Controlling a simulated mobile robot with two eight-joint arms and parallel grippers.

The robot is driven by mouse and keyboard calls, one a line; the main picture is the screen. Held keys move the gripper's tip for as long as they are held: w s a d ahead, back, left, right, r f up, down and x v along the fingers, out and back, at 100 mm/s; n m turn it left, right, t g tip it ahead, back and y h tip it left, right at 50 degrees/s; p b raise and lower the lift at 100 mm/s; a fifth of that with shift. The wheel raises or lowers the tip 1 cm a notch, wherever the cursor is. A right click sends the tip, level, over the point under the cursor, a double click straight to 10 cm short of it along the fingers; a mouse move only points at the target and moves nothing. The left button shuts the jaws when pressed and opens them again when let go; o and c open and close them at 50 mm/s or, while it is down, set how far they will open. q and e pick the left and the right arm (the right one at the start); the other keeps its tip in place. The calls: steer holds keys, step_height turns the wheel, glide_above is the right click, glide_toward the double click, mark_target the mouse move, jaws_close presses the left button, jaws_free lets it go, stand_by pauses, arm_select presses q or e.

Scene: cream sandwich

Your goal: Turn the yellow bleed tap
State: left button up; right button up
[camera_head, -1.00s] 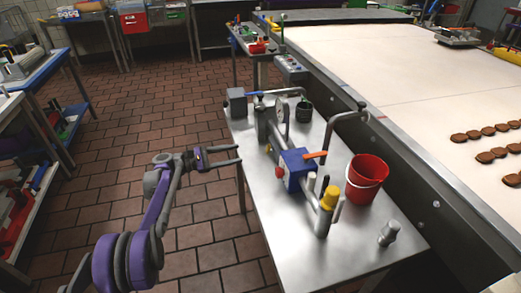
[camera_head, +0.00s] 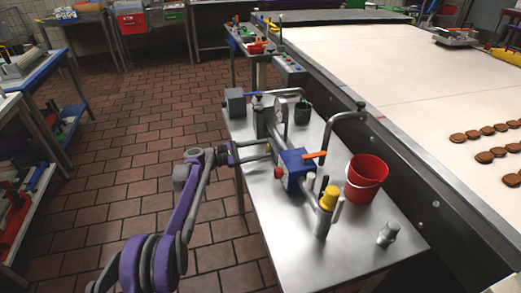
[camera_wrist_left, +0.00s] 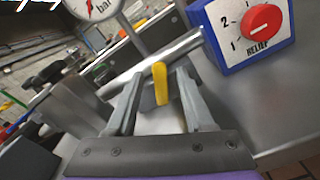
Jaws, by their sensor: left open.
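The yellow bleed tap (camera_wrist_left: 160,84) shows in the left wrist view as a small upright yellow lever in front of a grey horizontal pipe (camera_wrist_left: 155,62). My left gripper (camera_head: 269,150) is open beside the pipework on the metal table in the head view. In the left wrist view its two fingers stand on either side of the yellow lever, with a gap to each side. In the head view the tap is hidden or too small to tell at the fingers. My right gripper is not in view.
A blue relief box (camera_head: 295,168) with a red knob (camera_wrist_left: 262,19) sits close right of the fingers. A pressure gauge (camera_wrist_left: 92,8) stands behind. A yellow-capped post (camera_head: 329,197) and red bucket (camera_head: 365,180) are further right on the metal table (camera_head: 285,225). Open floor lies left.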

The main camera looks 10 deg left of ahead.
arm_select(q)
jaws_close()
stand_by(0.5)
steer(key=m, duration=0.2)
steer(key=s+m, duration=0.1)
steer(key=shift+d+f+m, duration=0.15)
steer(key=shift+f+m, duration=0.15)
steer(key=shift+f, duration=0.05)
steer(key=shift+s+d+f+m, duration=0.15)
steer(key=shift+f+m, duration=0.1)
steer(key=shift+m, duration=0.55)
steer(key=shift+s+f+m, duration=0.1)
steer(key=shift+f+m, duration=0.1)
steer(key=shift+m, duration=0.6)
jaws_free()
